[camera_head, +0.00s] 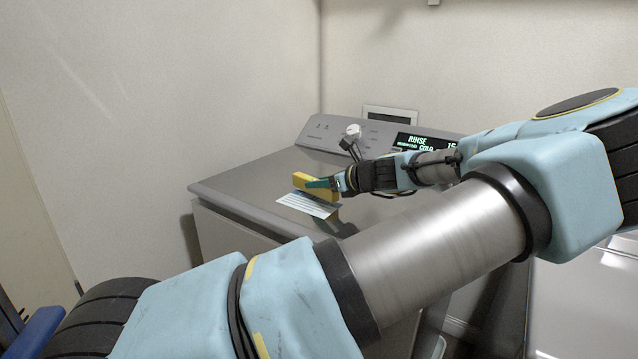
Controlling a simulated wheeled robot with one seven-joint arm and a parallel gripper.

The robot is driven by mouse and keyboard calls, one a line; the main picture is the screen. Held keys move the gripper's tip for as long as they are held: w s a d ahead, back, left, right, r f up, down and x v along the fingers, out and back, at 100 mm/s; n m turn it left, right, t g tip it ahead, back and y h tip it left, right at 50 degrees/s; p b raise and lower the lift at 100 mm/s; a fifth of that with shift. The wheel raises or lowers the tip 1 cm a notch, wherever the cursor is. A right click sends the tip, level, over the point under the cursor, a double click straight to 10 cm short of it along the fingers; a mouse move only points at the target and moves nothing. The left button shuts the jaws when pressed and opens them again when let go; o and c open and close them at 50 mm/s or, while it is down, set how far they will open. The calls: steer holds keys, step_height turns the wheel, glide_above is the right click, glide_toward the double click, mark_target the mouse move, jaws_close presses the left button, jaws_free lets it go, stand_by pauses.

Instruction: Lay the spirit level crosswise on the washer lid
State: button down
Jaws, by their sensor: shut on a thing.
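The spirit level (301,181) is a yellow bar over the grey washer lid (257,175). My gripper (319,184) is shut on it, with a green finger across its side. The level lies close over the lid; I cannot tell whether it touches the surface. Its far and right parts are partly hidden by my gripper. A white sheet with printed lines (308,205) lies on the lid just in front of the level. My arm hides the right and front parts of the lid.
The washer's control panel (330,133) with a knob (353,131) and lit display (418,143) stands behind the lid. Walls close off the left and back. The lid's left part is clear. A white surface (585,300) is at the lower right.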

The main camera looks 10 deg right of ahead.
steer(key=shift+f, duration=0.45)
stand_by(0.3)
steer(key=c, duration=0.5)
jaws_free()
